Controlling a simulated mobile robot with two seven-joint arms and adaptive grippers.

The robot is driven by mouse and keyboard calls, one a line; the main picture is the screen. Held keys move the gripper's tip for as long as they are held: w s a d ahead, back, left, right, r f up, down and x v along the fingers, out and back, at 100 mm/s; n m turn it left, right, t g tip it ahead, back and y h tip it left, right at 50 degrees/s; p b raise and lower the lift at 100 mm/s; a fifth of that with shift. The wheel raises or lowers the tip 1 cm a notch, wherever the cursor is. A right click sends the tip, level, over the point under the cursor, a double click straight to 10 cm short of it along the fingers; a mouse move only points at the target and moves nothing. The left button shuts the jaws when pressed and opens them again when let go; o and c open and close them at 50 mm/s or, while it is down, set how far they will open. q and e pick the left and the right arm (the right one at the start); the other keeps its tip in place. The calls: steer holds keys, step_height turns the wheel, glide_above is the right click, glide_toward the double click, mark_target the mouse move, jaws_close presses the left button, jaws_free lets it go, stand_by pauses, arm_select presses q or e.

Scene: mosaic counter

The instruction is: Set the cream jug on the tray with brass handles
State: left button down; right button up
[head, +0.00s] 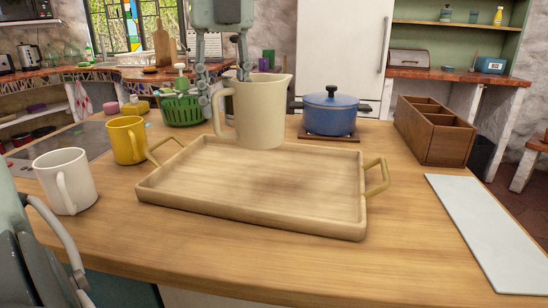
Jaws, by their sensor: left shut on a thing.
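The cream jug (262,112) is upright at the picture's centre, its spout to the right and its handle to the left. My left gripper (224,92), pointing down from the top, is shut on the jug at its handle side. The wooden tray with brass handles (150,194) lies flat on the counter. The jug's base overlaps the tray's back rim in the picture and appears to hang above the tray; the exact gap is hard to tell. The tray's floor is empty, with a soft dark patch on it. My right gripper is not in view.
A white mug (78,184) and a yellow mug (127,143) stand left of the tray. A blue pot (333,112) is behind it, a green basket (182,110) back left. A wooden divided box (425,137) and a pale board (490,230) are at right. The front counter is clear.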

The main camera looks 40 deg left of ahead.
mark_target(278, 142)
arm_select(q)
steer(key=w+d+f, duration=0.2)
steer(key=w+d, duration=0.1)
steer(key=w+d+f, duration=0.3)
steer(key=shift+f, duration=1.95)
steer(key=shift+f, duration=0.15)
steer(key=c, duration=1)
jaws_free()
step_height(278, 142, up, 12)
steer(key=shift+w+r, duration=0.15)
